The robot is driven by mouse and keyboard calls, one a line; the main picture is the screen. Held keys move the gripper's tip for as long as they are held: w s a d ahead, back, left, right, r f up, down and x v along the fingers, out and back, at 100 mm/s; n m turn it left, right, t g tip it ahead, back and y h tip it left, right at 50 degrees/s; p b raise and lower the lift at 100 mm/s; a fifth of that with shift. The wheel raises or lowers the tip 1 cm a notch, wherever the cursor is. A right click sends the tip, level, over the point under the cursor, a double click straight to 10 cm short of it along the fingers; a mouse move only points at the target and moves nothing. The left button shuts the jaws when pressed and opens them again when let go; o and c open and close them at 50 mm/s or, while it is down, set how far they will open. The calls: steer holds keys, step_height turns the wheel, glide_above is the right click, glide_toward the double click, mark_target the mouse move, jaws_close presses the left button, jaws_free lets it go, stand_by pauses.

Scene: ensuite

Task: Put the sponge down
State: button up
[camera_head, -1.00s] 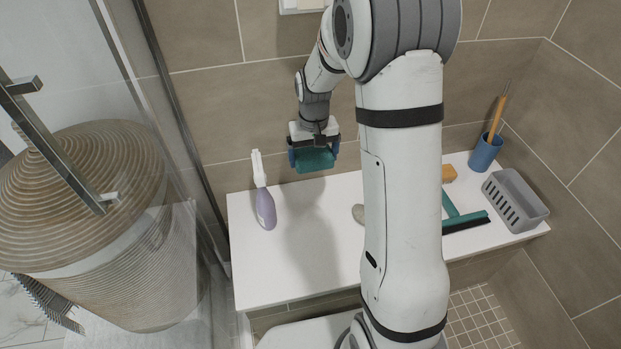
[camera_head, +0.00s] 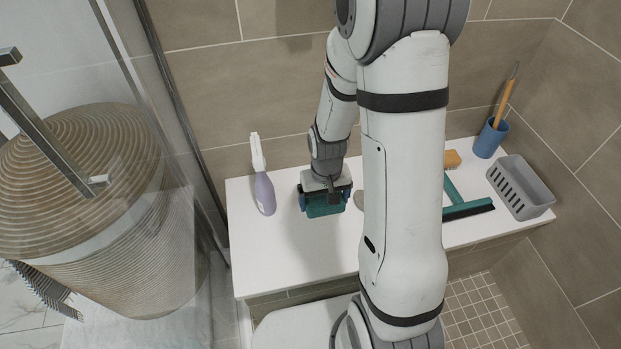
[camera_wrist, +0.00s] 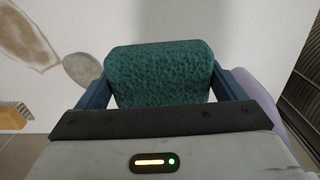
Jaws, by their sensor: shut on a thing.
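The teal sponge (camera_head: 325,208) is held between the blue fingers of my gripper (camera_head: 325,202), over the left part of the white bench top (camera_head: 290,255). In the wrist view the green textured sponge (camera_wrist: 158,75) fills the space between the two fingers of my gripper (camera_wrist: 160,92). The sponge is at or close above the white surface; I cannot tell whether it touches.
A lavender spray bottle (camera_head: 264,192) stands left of the sponge. A grey stone-like item (camera_wrist: 82,70) lies close by. A teal squeegee (camera_head: 467,210), brush (camera_head: 452,159), blue cup (camera_head: 490,138) and grey basket (camera_head: 521,187) are to the right. The front left bench is clear.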

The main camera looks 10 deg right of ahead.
steer(key=shift+s+f, duration=0.7)
steer(key=shift+s, duration=0.3)
steer(key=w+b, duration=0.1)
steer(key=w, duration=0.5)
steer(key=w+f+b, duration=0.1)
steer(key=w, duration=0.5)
steer(key=w+b, duration=0.1)
steer(key=w, duration=0.6)
steer(key=shift+f+b, duration=0.35)
step_height(320, 180, down, 5)
steer(key=shift+r+b, duration=0.1)
steer(key=shift+b, duration=0.9)
steer(key=shift+w+f, duration=0.15)
steer(key=shift+f, duration=0.25)
steer(key=shift+r, duration=0.15)
